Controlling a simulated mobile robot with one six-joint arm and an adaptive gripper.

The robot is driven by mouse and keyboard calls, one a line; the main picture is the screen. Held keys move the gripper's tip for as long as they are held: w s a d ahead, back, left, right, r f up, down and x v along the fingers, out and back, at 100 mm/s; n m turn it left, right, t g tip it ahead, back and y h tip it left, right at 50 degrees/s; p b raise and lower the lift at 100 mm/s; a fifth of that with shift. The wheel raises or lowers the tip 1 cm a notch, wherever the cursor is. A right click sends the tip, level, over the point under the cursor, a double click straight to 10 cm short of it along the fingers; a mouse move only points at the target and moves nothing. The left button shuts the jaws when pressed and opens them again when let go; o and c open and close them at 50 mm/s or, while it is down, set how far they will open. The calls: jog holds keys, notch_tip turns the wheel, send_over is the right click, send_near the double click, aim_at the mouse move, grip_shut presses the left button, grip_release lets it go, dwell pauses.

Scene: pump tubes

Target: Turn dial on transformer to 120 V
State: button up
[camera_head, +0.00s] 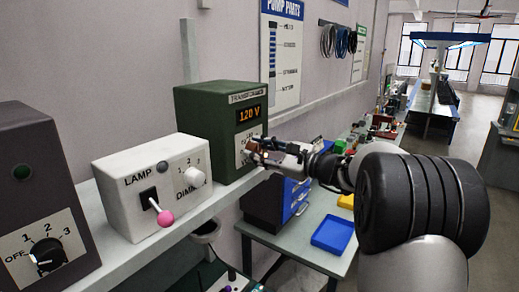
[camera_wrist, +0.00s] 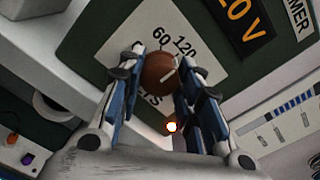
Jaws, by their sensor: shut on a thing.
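The green transformer (camera_head: 206,128) stands on the shelf, and its display (camera_head: 250,114) reads 120 V in orange. In the wrist view, part of the same display (camera_wrist: 243,28) shows "20 V". The brown round dial (camera_wrist: 159,74) sits on a white plate with the marks 60 and 120. Its pale pointer line points up and to the right, toward the 120 mark. My gripper (camera_wrist: 158,76) is shut on the dial, with one finger on each side. In the head view my gripper (camera_head: 256,150) covers most of the dial.
A white lamp box (camera_head: 130,177) with a pink-tipped switch and a dimmer knob stands left of the transformer. A dark box (camera_head: 35,180) with a selector is at far left. Below right, a table holds a blue tray (camera_head: 332,235) and blue drawers (camera_head: 296,196).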

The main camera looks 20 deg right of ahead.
dwell(0.3)
jog(key=o, duration=1.1)
jog(key=v, duration=1.2)
